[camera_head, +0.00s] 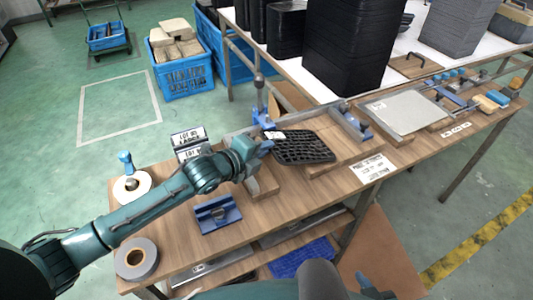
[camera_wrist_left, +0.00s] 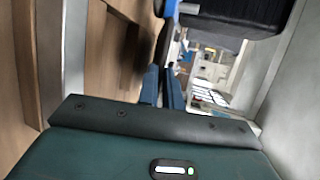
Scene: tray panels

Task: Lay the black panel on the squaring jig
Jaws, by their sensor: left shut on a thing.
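The black panel (camera_head: 305,148) is a dark lattice tray with a small white label at its upper left corner. My left gripper (camera_head: 266,147) is shut on its left edge. The panel hangs over the left part of the squaring jig (camera_head: 347,154), a wooden board with metal fences and blue clamps. Whether the panel touches the board is unclear. In the left wrist view, my blue fingers (camera_wrist_left: 161,87) are close together; the panel cannot be made out clearly there. My right gripper is not in view.
A blue bracket (camera_head: 215,213) and tape rolls (camera_head: 137,258) lie on the bench's left part. A label stand (camera_head: 188,140) stands behind my arm. A metal plate (camera_head: 403,111) lies right of the jig. Tall black stacks (camera_head: 350,45) stand on the table behind.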

